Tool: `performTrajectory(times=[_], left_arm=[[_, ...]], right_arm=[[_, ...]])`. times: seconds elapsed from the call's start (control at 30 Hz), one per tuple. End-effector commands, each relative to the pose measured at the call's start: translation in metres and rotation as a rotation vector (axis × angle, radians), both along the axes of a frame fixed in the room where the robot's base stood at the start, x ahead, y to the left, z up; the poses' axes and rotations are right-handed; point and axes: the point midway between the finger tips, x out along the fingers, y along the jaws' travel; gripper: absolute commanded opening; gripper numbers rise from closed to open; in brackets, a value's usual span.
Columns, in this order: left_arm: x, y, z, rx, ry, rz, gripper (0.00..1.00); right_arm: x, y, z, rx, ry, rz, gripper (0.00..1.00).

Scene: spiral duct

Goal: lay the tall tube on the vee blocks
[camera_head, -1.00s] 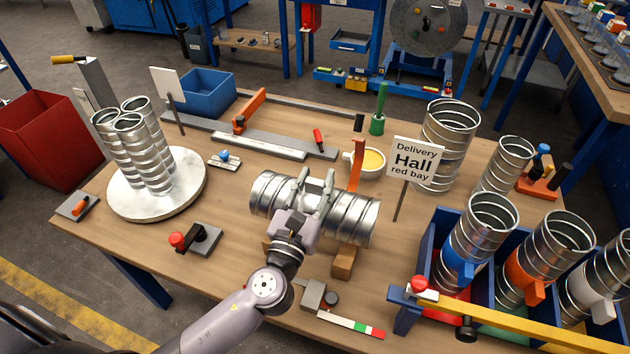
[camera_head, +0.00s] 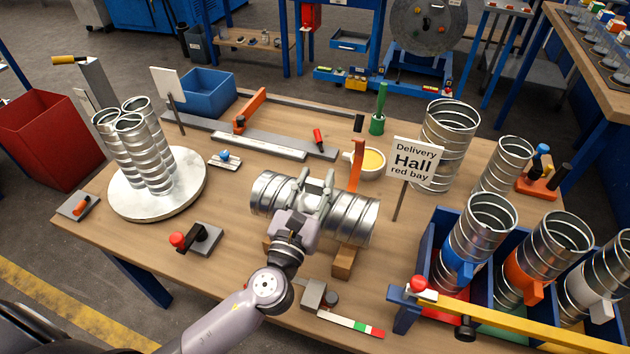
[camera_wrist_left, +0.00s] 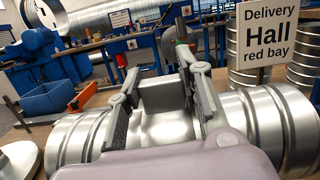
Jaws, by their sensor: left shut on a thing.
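The tall tube (camera_head: 355,216), a shiny spiral-ribbed metal duct, lies on its side near the middle of the workbench. Two wooden vee blocks are under it: the right one (camera_head: 344,262) shows below the tube, and the left one (camera_head: 267,244) is mostly hidden. I cannot tell whether the tube touches both blocks. My left gripper (camera_head: 313,187) is shut on the tube around its middle, coming from the near side. In the left wrist view the fingers straddle the tube (camera_wrist_left: 262,115). My right gripper is not in view.
A Delivery sign (camera_head: 414,160) and a yellow-filled cup (camera_head: 369,163) stand behind the tube's right side. A round plate (camera_head: 191,192) with several thin tubes is left. A blue bin (camera_head: 432,258) with ducts and a yellow bar (camera_head: 520,318) are right. A red-knobbed clamp (camera_head: 197,238) is front left.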

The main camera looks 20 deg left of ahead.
Motion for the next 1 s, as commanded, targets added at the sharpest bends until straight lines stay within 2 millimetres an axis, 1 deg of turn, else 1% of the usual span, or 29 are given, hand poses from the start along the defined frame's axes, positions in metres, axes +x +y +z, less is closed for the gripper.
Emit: performTrajectory(times=[0.27,1.0], left_arm=[[0.000,0.000,0.001,-0.001,-0.003,0.000,0.00],[0.000,0.000,-0.017,-0.002,-0.002,0.000,0.00]], right_arm=[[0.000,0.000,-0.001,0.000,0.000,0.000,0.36],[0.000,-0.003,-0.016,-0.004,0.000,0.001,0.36]])
